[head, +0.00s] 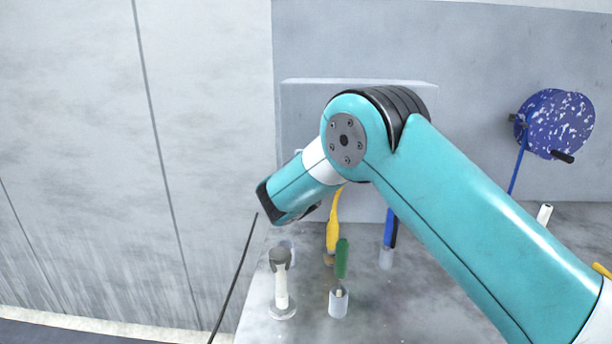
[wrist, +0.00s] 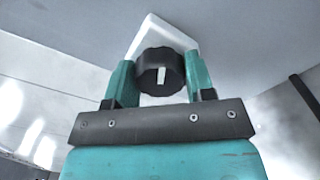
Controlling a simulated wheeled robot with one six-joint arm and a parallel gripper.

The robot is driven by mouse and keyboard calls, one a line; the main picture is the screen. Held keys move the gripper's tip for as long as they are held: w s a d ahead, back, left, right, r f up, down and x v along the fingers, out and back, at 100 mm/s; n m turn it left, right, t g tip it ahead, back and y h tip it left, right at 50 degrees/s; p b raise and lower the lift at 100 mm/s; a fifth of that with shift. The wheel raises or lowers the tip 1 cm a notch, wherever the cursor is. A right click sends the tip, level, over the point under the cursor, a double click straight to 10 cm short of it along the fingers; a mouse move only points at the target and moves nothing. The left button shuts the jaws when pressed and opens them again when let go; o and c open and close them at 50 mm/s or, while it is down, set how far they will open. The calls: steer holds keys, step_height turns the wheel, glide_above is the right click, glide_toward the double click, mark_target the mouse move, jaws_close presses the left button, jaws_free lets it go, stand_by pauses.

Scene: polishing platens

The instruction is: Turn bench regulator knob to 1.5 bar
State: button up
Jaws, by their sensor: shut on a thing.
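The regulator knob (wrist: 160,70) is round, black and ridged, with a white pointer mark on its face. In the wrist view it sits in front of a white plate (wrist: 158,32) on a grey panel. The pointer mark stands close to upright in that picture. My gripper (wrist: 160,78) has one teal finger on each side of the knob and is shut on it. No scale or pressure figures can be read. In the head view my teal arm hides the knob and the gripper's fingertips.
On the bench (head: 262,318) stand a grey-headed white tool (head: 281,285), a green-handled tool in a holder (head: 341,262), a yellow-handled tool (head: 333,222) and a blue one (head: 389,230). A speckled blue disc (head: 560,120) hangs on the wall at right. A dark cable (head: 237,275) runs at left.

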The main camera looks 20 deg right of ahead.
steer(key=m+b, duration=0.2)
steer(key=m, duration=0.1)
steer(key=m+b, duration=0.1)
steer(key=b, duration=0.1)
steer(key=shift+f+m, duration=0.25)
steer(key=shift+m, duration=0.15)
steer(key=m+b, duration=0.3)
steer(key=shift+m+b, duration=0.3)
steer(key=shift+b, duration=0.1)
steer(key=m+b, duration=0.4)
steer(key=shift+m+b, duration=1.4)
steer(key=shift+m, duration=0.1)
steer(key=shift+r, duration=0.1)
steer(key=o, duration=0.9)
steer(key=shift+r, duration=0.1)
